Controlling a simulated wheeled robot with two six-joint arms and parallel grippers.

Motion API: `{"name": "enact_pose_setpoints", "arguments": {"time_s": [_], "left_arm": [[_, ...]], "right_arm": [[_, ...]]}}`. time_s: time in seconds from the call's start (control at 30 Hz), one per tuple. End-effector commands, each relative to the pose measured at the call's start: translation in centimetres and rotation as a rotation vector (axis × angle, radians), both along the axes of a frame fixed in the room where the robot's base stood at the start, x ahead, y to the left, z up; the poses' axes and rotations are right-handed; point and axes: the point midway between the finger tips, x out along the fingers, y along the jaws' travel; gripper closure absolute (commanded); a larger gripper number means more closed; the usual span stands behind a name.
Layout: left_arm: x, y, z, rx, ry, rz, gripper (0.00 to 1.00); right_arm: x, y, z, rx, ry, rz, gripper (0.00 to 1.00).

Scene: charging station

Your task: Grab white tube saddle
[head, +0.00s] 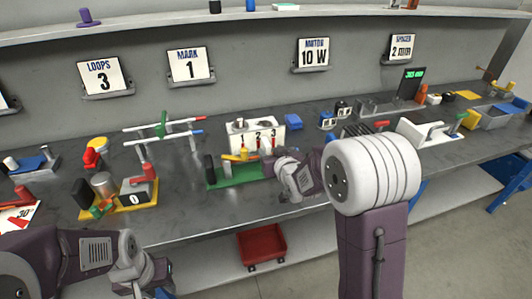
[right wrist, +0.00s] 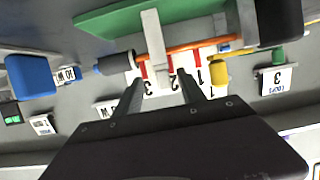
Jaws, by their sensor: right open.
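In the right wrist view a narrow white upright piece (right wrist: 152,42), which looks like the white tube saddle, stands by the edge of a green base (right wrist: 110,20). An orange rod (right wrist: 190,46) runs across beside it. My right gripper (right wrist: 160,78) is open, with its fingertips on either side of the white piece's end; I cannot tell whether they touch it. In the head view my right gripper (head: 277,165) is at the right end of the green base (head: 238,175) and hides the saddle there. My left gripper (head: 145,285) is low at the left, away from the bench objects; its jaws are unclear.
A white panel numbered 1, 2, 3 (head: 255,133) stands just behind the green base. A yellow-based fixture (head: 125,203) is to its left, and a blue block (head: 293,121) is behind right. A red bin (head: 262,245) sits below the bench.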

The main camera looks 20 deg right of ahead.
Motion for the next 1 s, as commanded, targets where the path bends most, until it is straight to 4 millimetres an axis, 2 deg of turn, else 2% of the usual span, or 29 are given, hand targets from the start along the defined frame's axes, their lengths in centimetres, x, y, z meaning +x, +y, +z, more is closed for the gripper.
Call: {"name": "enact_pose_setpoints", "arguments": {"time_s": [0.23,0.5,0.53,0.67,0.7,1.0], "left_arm": [[0.0,0.0,-0.3,0.0,0.0,0.0,0.64],[0.0,0.0,-0.3,0.0,0.0,0.0,0.64],[0.0,0.0,-0.3,0.0,0.0,0.0,0.64],[0.0,0.0,-0.3,0.0,0.0,0.0,0.64],[0.0,0.0,-0.3,0.0,0.0,0.0,0.64],[0.0,0.0,-0.3,0.0,0.0,0.0,0.64]], "right_arm": [[3.9,0.6,-1.7,-0.001,0.001,0.001,0.53],[4.5,0.6,-1.9,0.0,0.0,0.0,0.53],[4.5,0.6,-1.9,0.0,0.0,0.0,0.58],[4.4,0.6,-1.9,0.0,0.001,0.0,0.94],[4.4,0.6,-1.9,0.0,0.001,0.0,1.0],[4.4,0.6,-1.7,0.0,0.001,0.0,1.0]]}}
